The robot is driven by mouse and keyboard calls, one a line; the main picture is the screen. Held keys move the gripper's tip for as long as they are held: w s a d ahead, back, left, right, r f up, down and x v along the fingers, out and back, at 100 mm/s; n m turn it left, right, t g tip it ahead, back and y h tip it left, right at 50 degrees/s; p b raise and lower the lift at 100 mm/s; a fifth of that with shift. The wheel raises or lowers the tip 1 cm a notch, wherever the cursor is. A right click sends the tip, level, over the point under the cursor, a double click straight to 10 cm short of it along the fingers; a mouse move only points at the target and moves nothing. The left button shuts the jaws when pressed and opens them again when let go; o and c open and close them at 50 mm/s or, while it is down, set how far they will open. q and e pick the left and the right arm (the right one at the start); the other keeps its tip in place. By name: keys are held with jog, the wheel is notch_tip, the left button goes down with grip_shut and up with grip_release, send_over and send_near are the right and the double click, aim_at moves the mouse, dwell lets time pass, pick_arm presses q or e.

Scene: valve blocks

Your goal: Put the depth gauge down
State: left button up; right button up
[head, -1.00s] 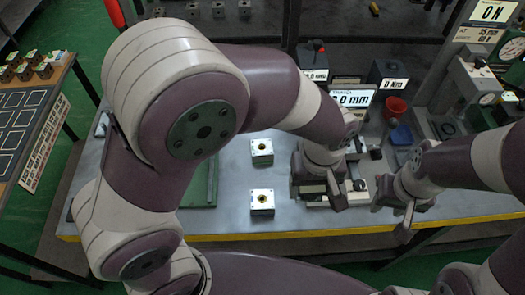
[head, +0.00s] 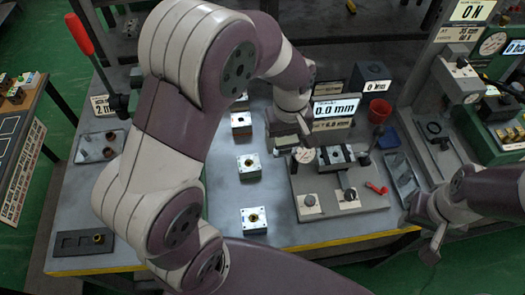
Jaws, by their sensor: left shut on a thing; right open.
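My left gripper (head: 291,133) is shut on the depth gauge. A round white dial (head: 303,154), which looks like part of the gauge, shows just below and right of the fingers. The gauge's lower end is hard to make out, and I cannot tell whether it touches the grey plate below. Valve blocks (head: 249,166) with brass-coloured centre holes stand in a column left of the gauge; a near one (head: 254,221) is close to the front edge.
A grey fixture plate (head: 325,198) carries a clamp and a red lever (head: 377,188). A display reading 0.0 mm (head: 336,108), a red cup (head: 379,111) and a blue bin (head: 387,137) stand behind. A dark tray (head: 83,243) lies front left. My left arm covers the bench's middle left.

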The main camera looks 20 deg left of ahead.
pick_arm(q)
jog(key=a+f, duration=0.3)
jog(key=a+f+p, duration=0.1)
jog(key=a+f, duration=0.5)
jog(key=a, duration=0.1)
jog(key=shift+s+a+f+p, duration=0.1)
jog(key=shift+s+f+p, duration=0.2)
jog(key=shift+w+f, duration=0.15)
jog(key=shift+f, duration=0.1)
jog(key=shift+f, duration=0.3)
jog(key=shift+f+b, duration=0.15)
jog(key=shift+b, duration=0.15)
jog(key=o, duration=1.3)
jog(key=shift+c, duration=0.2)
